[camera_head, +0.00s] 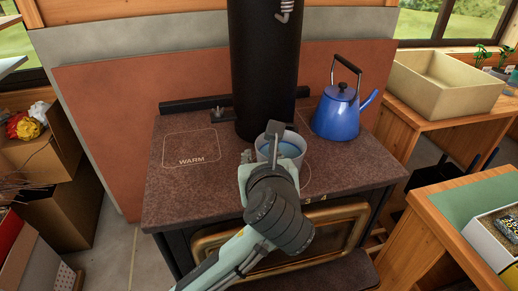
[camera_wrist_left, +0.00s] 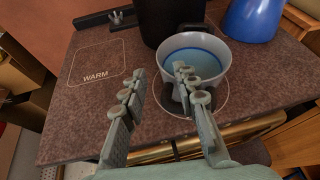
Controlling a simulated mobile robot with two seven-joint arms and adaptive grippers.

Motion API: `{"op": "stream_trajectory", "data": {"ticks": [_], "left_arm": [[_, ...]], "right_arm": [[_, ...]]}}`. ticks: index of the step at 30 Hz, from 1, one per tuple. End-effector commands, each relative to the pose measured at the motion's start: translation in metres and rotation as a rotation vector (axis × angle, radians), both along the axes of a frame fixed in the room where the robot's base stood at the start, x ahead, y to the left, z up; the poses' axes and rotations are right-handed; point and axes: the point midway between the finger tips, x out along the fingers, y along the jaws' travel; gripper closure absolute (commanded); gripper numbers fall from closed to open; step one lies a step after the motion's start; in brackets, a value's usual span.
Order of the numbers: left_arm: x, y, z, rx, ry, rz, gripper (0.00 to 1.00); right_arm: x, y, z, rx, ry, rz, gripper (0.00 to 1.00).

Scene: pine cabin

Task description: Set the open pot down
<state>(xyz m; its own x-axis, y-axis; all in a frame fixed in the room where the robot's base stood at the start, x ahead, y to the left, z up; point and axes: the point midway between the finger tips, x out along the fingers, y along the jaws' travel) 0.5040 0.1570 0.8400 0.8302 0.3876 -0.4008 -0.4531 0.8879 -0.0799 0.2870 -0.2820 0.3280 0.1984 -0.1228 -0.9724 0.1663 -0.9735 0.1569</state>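The open pot (camera_wrist_left: 221,63) is grey-white outside and blue inside. It stands upright on the dark stove top (camera_head: 215,190), at a thin circle marked there. In the head view the pot (camera_head: 294,149) is partly hidden by my left gripper (camera_head: 261,146). In the left wrist view my left gripper (camera_wrist_left: 158,76) has its two fingers well apart. The right-hand finger overlaps the near side of the pot, and a dark part, perhaps the handle, shows beside it. I cannot tell whether that finger touches the pot. My right gripper is not in view.
A black stovepipe (camera_head: 264,70) rises close behind the pot. A blue kettle (camera_head: 336,118) stands to its right. A square marked WARM (camera_head: 191,147) on the left of the stove top is bare. A beige box (camera_head: 440,85) stands on a bench at the right.

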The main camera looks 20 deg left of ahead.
Motion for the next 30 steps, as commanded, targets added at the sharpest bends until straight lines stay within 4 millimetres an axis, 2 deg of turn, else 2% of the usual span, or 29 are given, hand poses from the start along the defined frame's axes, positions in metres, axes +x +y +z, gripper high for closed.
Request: {"op": "stream_trajectory", "data": {"ticks": [3,9,19,30], "left_arm": [[-0.017,-0.009,0.008,-0.004,0.0,-0.003,0.7],[-0.031,-0.015,0.015,0.0,0.001,0.0,0.7],[-0.033,-0.015,0.016,0.0,0.001,0.0,0.7],[-0.033,-0.015,0.016,0.0,0.0,0.0,0.7]], "right_arm": [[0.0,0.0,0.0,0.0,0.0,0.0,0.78],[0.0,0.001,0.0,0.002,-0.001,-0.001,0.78],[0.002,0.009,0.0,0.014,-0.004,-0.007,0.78],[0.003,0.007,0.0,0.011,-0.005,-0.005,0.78]]}}
